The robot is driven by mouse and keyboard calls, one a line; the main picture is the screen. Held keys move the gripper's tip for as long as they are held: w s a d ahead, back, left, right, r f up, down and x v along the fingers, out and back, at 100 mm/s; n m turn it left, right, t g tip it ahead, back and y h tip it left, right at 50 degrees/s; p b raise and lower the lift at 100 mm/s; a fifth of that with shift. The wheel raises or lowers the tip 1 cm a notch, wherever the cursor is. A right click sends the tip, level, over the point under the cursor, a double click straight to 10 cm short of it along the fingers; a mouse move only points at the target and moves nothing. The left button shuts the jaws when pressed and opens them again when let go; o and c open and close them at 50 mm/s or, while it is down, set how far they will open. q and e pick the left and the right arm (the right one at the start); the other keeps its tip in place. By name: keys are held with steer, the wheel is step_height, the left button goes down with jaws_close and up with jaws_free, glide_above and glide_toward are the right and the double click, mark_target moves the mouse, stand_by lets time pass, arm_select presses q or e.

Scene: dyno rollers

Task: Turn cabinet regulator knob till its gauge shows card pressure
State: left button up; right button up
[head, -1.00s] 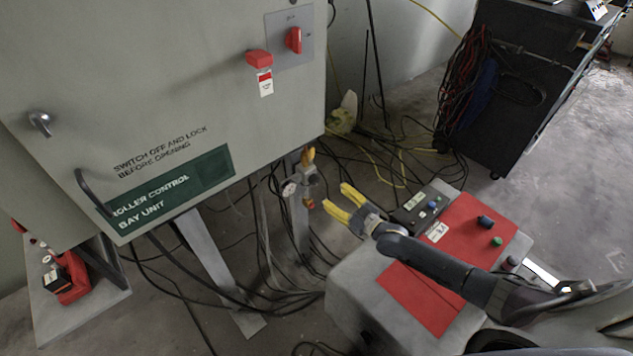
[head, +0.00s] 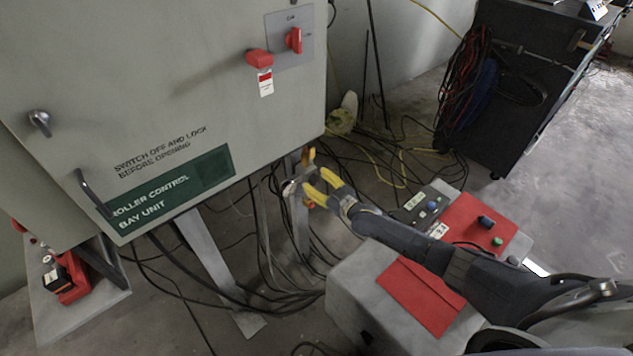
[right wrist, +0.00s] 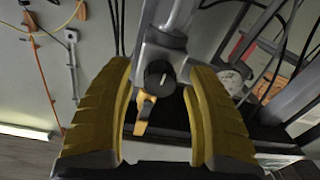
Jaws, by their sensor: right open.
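The regulator (head: 307,157) sits below the cabinet's lower right corner, partly hidden behind my gripper. In the right wrist view its round dark knob (right wrist: 158,75) faces me from a grey body, with a yellow part (right wrist: 144,112) below it. The gauge (head: 288,188) is at the regulator's left in the head view; its pale dial also shows in the right wrist view (right wrist: 231,80), too small to read. My right gripper (head: 321,187) is open, its yellow fingers on either side of the knob, not visibly touching it. My left gripper is out of view.
The grey cabinet (head: 140,70) fills the upper left, with red switches at its right. The grey console (head: 350,300) with red top (head: 425,295) stands below my right arm. Cables hang behind the regulator and lie over the floor. A black case (head: 520,85) stands at upper right.

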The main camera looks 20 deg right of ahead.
steer(key=shift+o, duration=0.3)
jaws_close()
steer(key=shift+m, duration=2.2)
steer(key=shift+c, duration=0.3)
jaws_free()
steer(key=v, duration=1.2)
steer(key=shift+f, duration=0.15)
